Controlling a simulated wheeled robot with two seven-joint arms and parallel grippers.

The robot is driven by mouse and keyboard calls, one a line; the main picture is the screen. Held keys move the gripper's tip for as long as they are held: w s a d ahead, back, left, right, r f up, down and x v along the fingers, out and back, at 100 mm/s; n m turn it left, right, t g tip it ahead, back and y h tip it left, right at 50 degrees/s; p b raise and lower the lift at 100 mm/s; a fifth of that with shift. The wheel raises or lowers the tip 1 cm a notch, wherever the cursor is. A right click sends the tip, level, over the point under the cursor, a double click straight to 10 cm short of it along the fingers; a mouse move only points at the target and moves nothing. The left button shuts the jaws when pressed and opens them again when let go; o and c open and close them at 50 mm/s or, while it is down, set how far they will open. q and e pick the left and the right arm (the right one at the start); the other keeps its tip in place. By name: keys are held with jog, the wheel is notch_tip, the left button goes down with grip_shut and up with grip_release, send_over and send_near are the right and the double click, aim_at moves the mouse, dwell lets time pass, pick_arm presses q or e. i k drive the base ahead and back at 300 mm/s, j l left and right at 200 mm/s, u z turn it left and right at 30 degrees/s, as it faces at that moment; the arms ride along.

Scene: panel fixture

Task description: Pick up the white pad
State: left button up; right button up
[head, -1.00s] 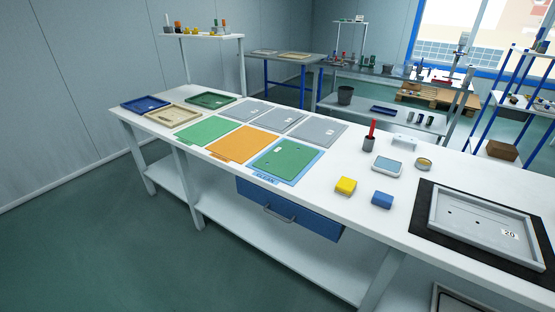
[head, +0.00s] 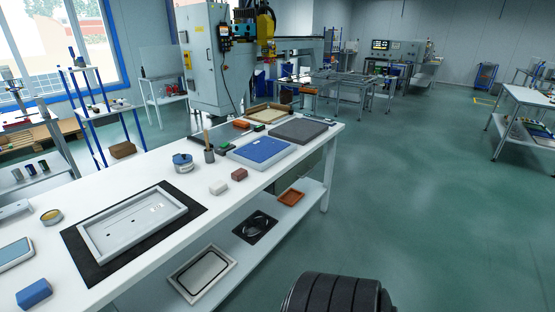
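The white pad (head: 219,188) is a small white block lying on the white workbench (head: 135,186), close to its front edge. It sits to the right of the grey framed panel (head: 135,222) and just left of a similar dark red block (head: 239,174), with a small gap between them. Nothing covers it. Neither of my grippers shows in the head view.
The grey panel lies on a black mat (head: 78,248). Behind the pad stand a blue round container (head: 182,161) and a cup (head: 209,156) with a brush. A blue panel (head: 262,151) lies further right. A blue block (head: 34,293) is at lower left.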

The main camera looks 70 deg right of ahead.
aim_at(216, 188)
jog(key=z, duration=1.65)
